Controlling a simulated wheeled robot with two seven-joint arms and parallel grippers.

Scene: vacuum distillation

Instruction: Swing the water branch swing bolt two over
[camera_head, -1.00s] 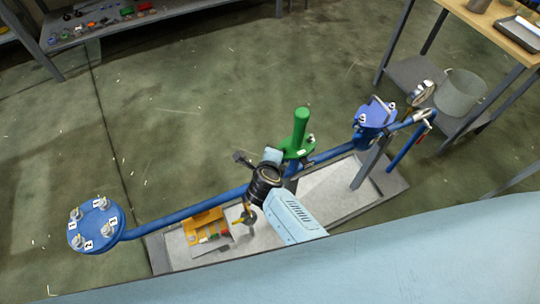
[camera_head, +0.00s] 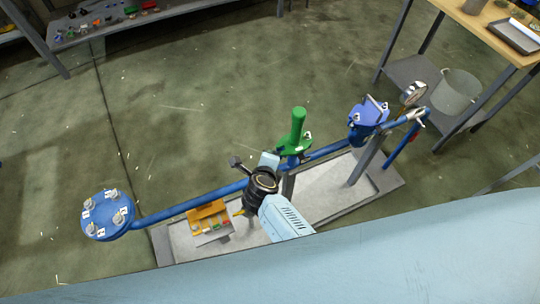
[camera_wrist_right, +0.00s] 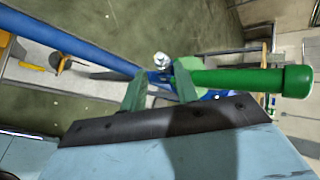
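A blue pipe (camera_head: 190,207) runs across the skid. At its left end is a blue round flange (camera_head: 108,216) with several small bolts and white number tags; I cannot read all of them. A green capped branch (camera_head: 297,135) stands mid-pipe, with a small bolt (camera_head: 308,134) beside it. Toward the right is a blue bolted head (camera_head: 368,115). Which branch is the water branch is not clear. In the right wrist view my right gripper (camera_wrist_right: 159,74) is open at the green branch (camera_wrist_right: 240,80); a metal bolt (camera_wrist_right: 161,60) shows beyond its fingertips. Contact cannot be told. My left gripper is out of view.
A shelf with small parts (camera_head: 110,20) is at upper left. Open floor lies behind the pipe.

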